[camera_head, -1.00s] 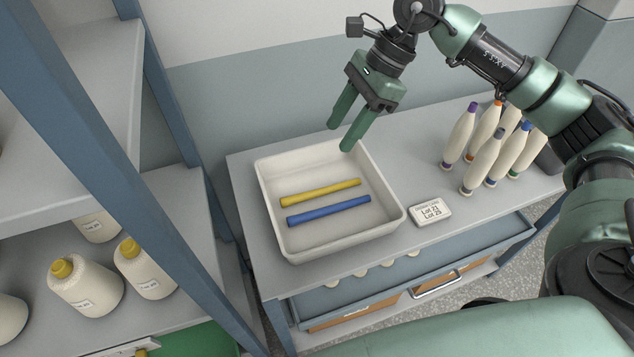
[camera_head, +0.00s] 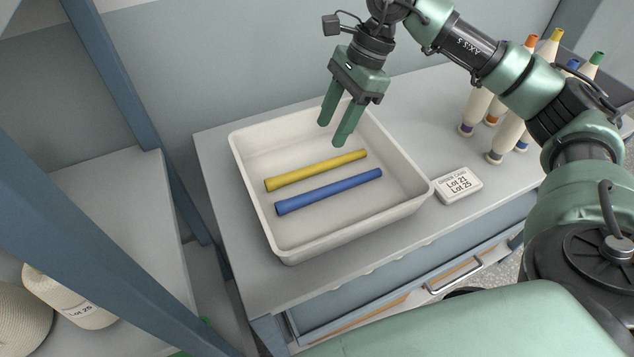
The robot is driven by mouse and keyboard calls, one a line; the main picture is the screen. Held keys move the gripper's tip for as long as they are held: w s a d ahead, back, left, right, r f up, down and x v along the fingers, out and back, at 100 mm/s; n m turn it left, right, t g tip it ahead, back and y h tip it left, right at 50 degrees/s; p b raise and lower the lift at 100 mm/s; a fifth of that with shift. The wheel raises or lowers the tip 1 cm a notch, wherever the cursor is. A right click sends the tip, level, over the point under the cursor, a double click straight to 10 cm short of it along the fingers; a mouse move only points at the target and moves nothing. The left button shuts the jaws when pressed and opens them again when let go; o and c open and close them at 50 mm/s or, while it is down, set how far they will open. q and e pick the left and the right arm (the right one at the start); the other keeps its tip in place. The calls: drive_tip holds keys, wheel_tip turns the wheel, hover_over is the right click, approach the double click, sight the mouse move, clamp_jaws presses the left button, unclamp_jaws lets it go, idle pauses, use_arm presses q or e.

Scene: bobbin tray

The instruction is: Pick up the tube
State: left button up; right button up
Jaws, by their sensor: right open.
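A yellow tube (camera_head: 316,170) and a blue tube (camera_head: 328,192) lie side by side, slightly apart, in a white tray (camera_head: 350,236) on the grey table. The blue one is nearer the front. My right gripper (camera_head: 333,134) is open and empty, its two green fingers pointing down over the back part of the tray, behind the yellow tube. Its height above the tray floor is hard to tell. My left gripper is not in view.
Several white bobbins with coloured tips (camera_head: 478,105) stand at the right, partly behind my right arm. A blue shelf post (camera_head: 120,90) and shelves with a bottle (camera_head: 68,296) are at the left.

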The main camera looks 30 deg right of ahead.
sight(321, 163)
wheel_tip(321, 163, down, 2)
drive_tip(key=shift+b, duration=0.4)
drive_tip(key=x, duration=0.2)
drive_tip(key=p+x, duration=0.1)
drive_tip(key=x, duration=0.1)
drive_tip(key=d+p+x, duration=0.1)
drive_tip(key=x, duration=0.2)
drive_tip(key=shift+w+f, duration=0.1)
drive_tip(key=shift+w, duration=0.05)
drive_tip(key=shift+a+f, duration=0.2)
drive_tip(key=shift+f, duration=0.2)
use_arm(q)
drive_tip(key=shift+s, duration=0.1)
use_arm(e)
clamp_jaws()
